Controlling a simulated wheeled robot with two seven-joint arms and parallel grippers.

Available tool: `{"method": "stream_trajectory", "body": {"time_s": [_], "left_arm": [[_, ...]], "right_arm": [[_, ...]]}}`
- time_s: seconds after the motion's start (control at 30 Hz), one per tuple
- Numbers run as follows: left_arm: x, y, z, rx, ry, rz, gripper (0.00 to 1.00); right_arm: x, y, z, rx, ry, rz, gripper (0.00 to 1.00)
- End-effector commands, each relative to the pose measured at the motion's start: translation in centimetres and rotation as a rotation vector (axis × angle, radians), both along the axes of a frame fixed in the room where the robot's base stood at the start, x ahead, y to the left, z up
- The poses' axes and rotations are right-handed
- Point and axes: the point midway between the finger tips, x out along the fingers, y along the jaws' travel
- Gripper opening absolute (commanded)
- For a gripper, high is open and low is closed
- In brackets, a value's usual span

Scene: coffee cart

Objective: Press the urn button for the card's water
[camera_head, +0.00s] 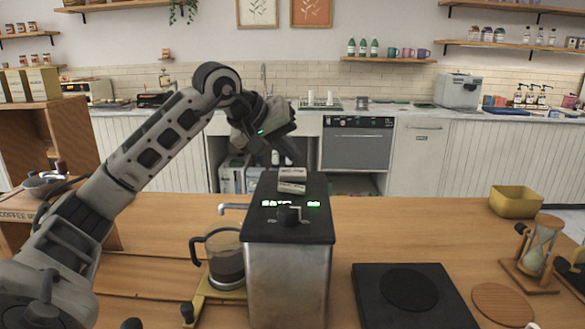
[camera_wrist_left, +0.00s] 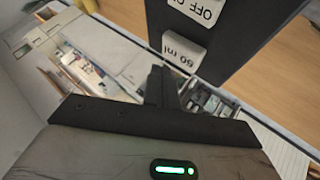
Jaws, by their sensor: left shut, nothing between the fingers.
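The urn (camera_head: 288,285) is a metal box with a black top, standing at the front middle of the counter in the head view. Its top carries a black knob (camera_head: 289,215), small white lit markings and a green lit mark (camera_head: 314,204). Two pale labels (camera_head: 292,187) sit at its far end. In the left wrist view the urn's dark body (camera_wrist_left: 235,35) shows labels reading "OFF" and "60 ml" (camera_wrist_left: 185,54). My left gripper (camera_wrist_left: 162,88) is shut and empty, beside the "60 ml" label. In the head view its fingers point down just beyond the urn; contact cannot be told.
A glass jug (camera_head: 226,262) with dark liquid stands left of the urn on a yellow stand. The counter behind the black plate is clear.

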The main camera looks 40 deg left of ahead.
Motion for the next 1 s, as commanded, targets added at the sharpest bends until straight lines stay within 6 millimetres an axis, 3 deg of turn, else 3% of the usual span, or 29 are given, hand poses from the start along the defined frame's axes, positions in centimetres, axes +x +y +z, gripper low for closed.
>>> {"method": "stream_trajectory", "body": {"time_s": [0.1, 0.4, 1.0], "left_arm": [[0.0, 0.0, 1.8, 0.0, -0.001, 0.001, 0.0], [0.0, 0.0, 4.5, -0.001, 0.0, 0.001, 0.0], [0.0, 0.0, 4.3, 0.0, 0.0, 0.0, 0.0]], "right_arm": [[-0.1, 0.0, 1.7, 0.0, 0.002, 0.0, 0.0], [-0.1, 0.0, 4.3, -0.001, 0.005, 0.0, 0.0], [-0.2, 0.0, 4.1, -0.001, 0.005, 0.0, 0.0]]}}
